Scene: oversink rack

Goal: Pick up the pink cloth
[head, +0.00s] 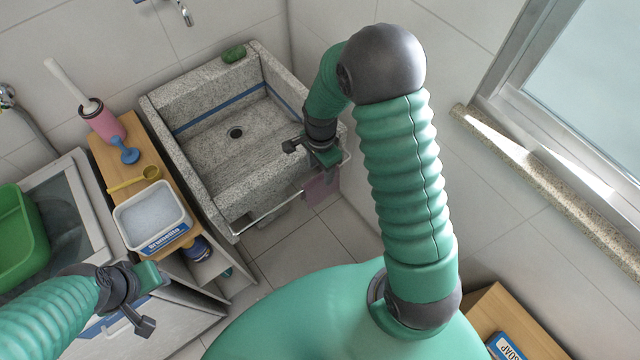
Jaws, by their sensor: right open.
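The pink cloth (322,187) hangs at the front right of the stone sink (194,204), from the metal rail (275,207) along its front. My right gripper (310,152) is open and empty above the sink's front right side. In the picture it is just above the cloth, and it and the rail hide the cloth's upper part. I cannot tell the height gap between them. My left gripper (152,300) is at the lower left, apart from the cloth, with its jaws spread and nothing seen between them.
Left of the sink, a wooden-topped shelf holds a white tub (151,217), a yellow scoop (135,180), a blue plunger-like item (124,150) and a pink brush holder (103,122). A green basin (20,235) is far left. A green soap-like item (233,54) lies on the sink's back rim. Floor before the sink is clear.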

